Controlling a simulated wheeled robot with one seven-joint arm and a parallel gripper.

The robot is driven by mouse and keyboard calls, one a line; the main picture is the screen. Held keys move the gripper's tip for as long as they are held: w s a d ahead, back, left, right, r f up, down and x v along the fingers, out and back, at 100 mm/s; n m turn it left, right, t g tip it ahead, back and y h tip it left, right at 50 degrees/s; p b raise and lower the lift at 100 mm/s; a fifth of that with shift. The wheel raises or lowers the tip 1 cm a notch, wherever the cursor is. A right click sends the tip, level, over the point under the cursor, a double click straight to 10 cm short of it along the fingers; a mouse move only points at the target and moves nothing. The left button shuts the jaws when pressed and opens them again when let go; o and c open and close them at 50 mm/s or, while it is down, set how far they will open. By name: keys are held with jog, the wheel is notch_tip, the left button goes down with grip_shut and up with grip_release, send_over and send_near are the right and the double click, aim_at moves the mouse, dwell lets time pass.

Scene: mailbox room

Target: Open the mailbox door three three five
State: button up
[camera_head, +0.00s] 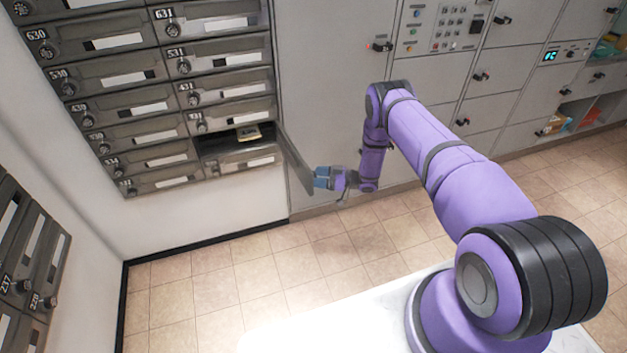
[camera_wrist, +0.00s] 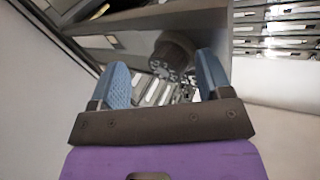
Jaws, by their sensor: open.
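One mailbox door (camera_head: 294,160) in the lower right of the mailbox bank stands swung open, hinged at its right side. Its number cannot be read in the head view. The open compartment (camera_head: 208,145) is dark inside and holds a small yellowish item (camera_head: 249,132). My gripper (camera_head: 322,177) is beside the outer face of the open door, near its lower end. In the wrist view my gripper (camera_wrist: 165,85) is open, with a blue finger on each side of a dark round dial lock (camera_wrist: 172,54). I cannot tell whether the fingers touch it.
Closed numbered mailboxes (camera_head: 110,100) fill the wall left of the open door. More mailboxes (camera_head: 30,250) stand at the lower left. Large grey lockers (camera_head: 325,70) and a button panel (camera_head: 447,25) are to the right. The tiled floor (camera_head: 220,285) below is clear.

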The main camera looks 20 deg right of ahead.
jog(key=o, duration=0.3)
jog(key=w+d, duration=0.2)
jog(key=d, duration=0.1)
jog(key=w+d+r, duration=0.1)
jog(key=shift+d, duration=0.25)
jog(key=shift+o, duration=0.2)
jog(key=shift+w, duration=0.1)
jog(key=shift+o, duration=0.2)
jog(key=shift+a, duration=0.1)
jog(key=o, duration=0.6)
jog(key=v, duration=0.7)
jog(key=f+v, duration=0.1)
jog(key=v, duration=0.3)
jog(key=shift+s, duration=0.5)
jog(key=shift+c, duration=0.4)
jog(key=shift+f, duration=0.1)
